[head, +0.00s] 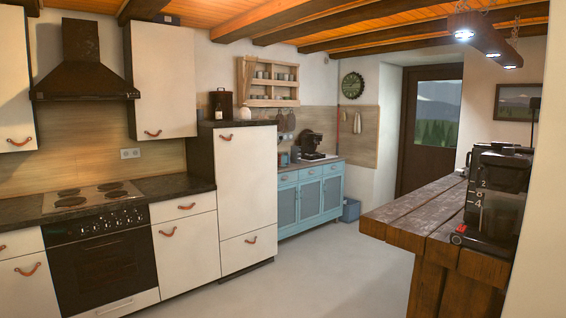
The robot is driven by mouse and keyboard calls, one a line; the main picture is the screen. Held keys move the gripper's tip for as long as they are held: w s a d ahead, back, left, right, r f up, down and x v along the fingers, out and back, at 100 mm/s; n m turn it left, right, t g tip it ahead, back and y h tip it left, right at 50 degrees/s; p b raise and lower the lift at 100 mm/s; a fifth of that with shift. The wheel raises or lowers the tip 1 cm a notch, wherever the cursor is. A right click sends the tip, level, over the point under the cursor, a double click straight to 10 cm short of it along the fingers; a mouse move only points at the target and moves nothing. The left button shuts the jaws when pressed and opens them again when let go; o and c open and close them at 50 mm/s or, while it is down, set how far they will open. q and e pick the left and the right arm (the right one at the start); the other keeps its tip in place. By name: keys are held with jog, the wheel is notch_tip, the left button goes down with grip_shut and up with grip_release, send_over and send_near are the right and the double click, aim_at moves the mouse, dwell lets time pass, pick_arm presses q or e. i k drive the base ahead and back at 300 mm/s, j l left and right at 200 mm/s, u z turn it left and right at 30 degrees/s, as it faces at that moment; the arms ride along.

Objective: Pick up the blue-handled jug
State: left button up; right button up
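I cannot make out a blue-handled jug in the head view. A pale rounded item (245,113) sits on top of the tall white cabinet, beside a dark canister (221,104). Neither of my grippers is in view.
A wooden table (400,222) stands at the right, with black appliances (496,190) on it. The stove (103,262) and white cabinets (186,232) line the left. The blue cabinet (310,200) stands at the back. The grey floor (310,275) between is clear.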

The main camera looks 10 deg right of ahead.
aim_at(284, 158)
jog(key=i+l+z, duration=0.15)
jog(key=i, duration=0.8)
jog(key=i+l+z, duration=0.2)
jog(key=i, duration=0.8)
jog(key=i+l+u, duration=0.1)
jog(key=i+u, duration=0.3)
jog(key=i, duration=1.5)
jog(key=i+l+z, duration=0.1)
jog(key=i+z, duration=0.6)
jog(key=i+j+z, duration=0.2)
jog(key=i+z, duration=0.2)
jog(key=i+l+z, duration=0.1)
jog(key=i, duration=0.9)
